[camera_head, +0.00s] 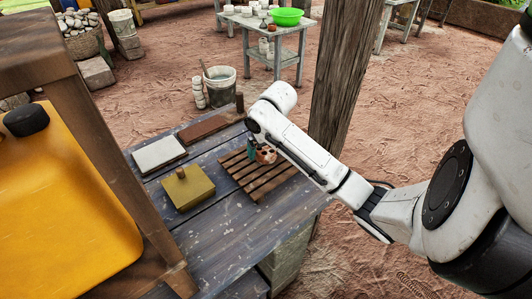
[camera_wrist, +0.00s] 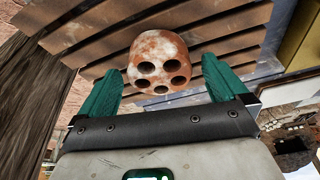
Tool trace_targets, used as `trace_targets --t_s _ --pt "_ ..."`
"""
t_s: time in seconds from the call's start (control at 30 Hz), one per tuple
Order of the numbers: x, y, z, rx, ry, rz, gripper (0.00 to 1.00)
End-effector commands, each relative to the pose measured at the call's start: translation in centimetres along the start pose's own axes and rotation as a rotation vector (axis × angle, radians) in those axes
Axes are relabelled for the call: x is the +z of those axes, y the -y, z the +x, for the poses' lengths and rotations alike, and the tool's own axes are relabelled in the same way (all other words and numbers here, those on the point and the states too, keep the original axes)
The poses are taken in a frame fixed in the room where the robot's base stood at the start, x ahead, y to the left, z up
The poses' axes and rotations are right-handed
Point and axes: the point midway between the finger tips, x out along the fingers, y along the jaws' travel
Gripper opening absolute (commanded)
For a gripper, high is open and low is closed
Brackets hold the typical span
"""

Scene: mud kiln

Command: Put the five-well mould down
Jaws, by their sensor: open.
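The five-well mould (camera_head: 267,155) is a small rounded clay piece, mottled orange and white, on the slatted wooden rack (camera_head: 255,186) on the table. In the wrist view the mould (camera_wrist: 158,48) shows its several dark round wells facing the camera, with the rack's slats (camera_wrist: 77,40) behind it. My gripper (camera_wrist: 160,66) is open, one teal finger on each side of the mould, with a visible gap on both sides. In the head view my gripper (camera_head: 253,148) is at the rack, and my arm hides part of this area.
On the blue-grey table (camera_head: 225,235), a yellow block with a knob (camera_head: 188,189), a pale slab (camera_head: 158,154) and a brown slab (camera_head: 203,130) lie left of the rack. A wooden post (camera_head: 342,75) rises behind my arm. A bucket (camera_head: 220,88) stands beyond the table.

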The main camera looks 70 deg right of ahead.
Motion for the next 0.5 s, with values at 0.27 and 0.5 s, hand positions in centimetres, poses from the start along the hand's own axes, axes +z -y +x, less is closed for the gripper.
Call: trace_targets --t_s 0.27,0.5 --pt "-0.02 0.00 -0.04 0.000 0.000 0.000 0.76" --pt "-0.02 0.00 -0.05 0.000 0.000 0.000 0.53"
